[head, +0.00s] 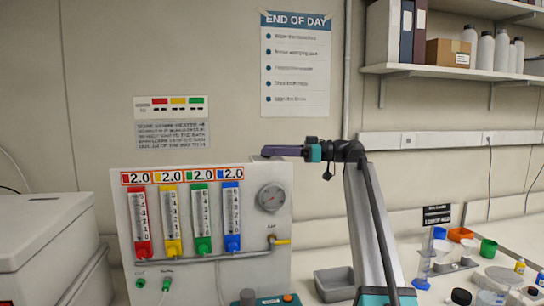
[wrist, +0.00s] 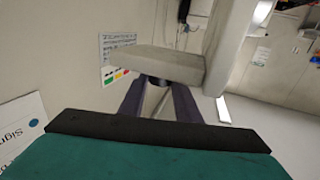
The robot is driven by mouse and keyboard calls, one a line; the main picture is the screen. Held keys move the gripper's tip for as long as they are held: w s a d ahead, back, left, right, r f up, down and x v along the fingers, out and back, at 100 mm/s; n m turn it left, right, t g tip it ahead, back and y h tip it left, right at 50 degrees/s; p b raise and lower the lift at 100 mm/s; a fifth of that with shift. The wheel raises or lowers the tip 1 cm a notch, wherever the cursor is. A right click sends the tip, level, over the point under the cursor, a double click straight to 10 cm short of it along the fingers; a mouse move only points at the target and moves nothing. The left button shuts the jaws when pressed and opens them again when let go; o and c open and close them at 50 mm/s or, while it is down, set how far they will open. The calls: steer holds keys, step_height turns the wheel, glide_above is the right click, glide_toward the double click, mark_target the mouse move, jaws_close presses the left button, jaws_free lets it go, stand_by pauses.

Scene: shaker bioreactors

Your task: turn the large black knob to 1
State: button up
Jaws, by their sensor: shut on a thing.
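In the head view my gripper (head: 268,151) reaches left, level, at the top edge of the grey flowmeter panel (head: 255,180). Little of the knob shows. Its scale, the 1 mark and its pointer cannot be seen, so its setting cannot be told.
A white box (head: 45,235) stands left. A grey tray (head: 334,283) and small labware are right.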

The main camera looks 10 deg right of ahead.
steer(key=shift+w+r+n+g+p, duration=0.15)
steer(key=shift+n+g+p, duration=0.4)
steer(key=shift+g, duration=0.35)
steer(key=shift+w+r+n+g+y+p, duration=0.1)
steer(key=shift+n+g+y+p, duration=0.55)
steer(key=shift+p, duration=0.9)
steer(key=n+g+p, duration=0.1)
steer(key=g+p, duration=0.1)
steer(key=p, duration=0.6)
steer(key=shift+w+r+g+h, duration=0.1)
steer(key=shift+g+h, duration=0.15)
steer(key=shift+g, duration=0.1)
steer(key=p, duration=0.3)
steer(key=shift+n+g, duration=0.3)
steer(key=shift+n, duration=0.1)
steer(key=shift+f+p, duration=0.3)
steer(key=shift+p, duration=0.2)
steer(key=o, duration=1)
